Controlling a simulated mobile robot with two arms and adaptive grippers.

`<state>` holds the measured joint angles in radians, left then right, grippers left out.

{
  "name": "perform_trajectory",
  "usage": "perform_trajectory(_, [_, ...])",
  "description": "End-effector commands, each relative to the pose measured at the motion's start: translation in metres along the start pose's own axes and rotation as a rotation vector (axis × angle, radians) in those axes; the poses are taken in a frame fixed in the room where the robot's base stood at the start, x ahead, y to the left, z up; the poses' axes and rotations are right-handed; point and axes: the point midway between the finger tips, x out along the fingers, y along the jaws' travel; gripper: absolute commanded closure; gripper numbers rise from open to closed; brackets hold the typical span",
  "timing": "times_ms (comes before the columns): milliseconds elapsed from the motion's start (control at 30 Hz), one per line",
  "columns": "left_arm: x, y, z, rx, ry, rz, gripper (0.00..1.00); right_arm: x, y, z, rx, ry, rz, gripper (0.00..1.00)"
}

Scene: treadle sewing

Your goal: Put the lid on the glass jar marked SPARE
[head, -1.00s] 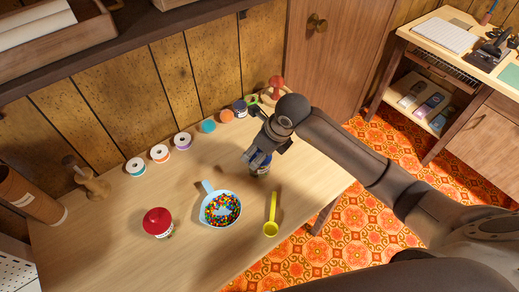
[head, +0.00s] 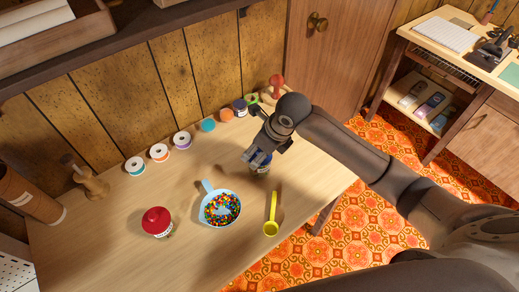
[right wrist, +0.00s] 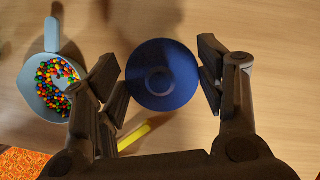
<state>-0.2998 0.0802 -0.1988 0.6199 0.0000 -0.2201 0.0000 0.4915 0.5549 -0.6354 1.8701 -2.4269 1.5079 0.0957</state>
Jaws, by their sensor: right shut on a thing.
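My right gripper (head: 257,158) is over the table to the right of the blue scoop. It is shut on a round blue lid (right wrist: 162,75), which lies between its fingers in the right wrist view. A small glass jar (head: 262,172) shows just under the gripper in the head view, mostly hidden by the fingers and lid. I cannot tell whether the lid rests on its rim, and no marking on it is readable. Another jar with a red lid (head: 156,220) stands at the front left; its label is too small to read. My left gripper is out of view.
A light-blue scoop (head: 206,188) full of coloured beads (right wrist: 55,85) is left of the gripper. Several thread spools (head: 159,152) line the back. The table (head: 110,255) is clear at the front left.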

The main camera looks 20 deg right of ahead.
Motion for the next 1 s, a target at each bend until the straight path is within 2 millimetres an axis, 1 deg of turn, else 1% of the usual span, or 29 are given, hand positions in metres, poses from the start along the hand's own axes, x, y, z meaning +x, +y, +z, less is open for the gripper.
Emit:
perform_trajectory(967, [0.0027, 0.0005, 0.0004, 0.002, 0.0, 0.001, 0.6, 0.0001, 0.0003, 0.0002, -0.001, 0.0, 0.0, 0.48])
perform_trajectory(1000, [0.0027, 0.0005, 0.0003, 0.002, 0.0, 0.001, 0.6, 0.0002, 0.0003, 0.0002, -0.001, 0.0, 0.0, 0.35])
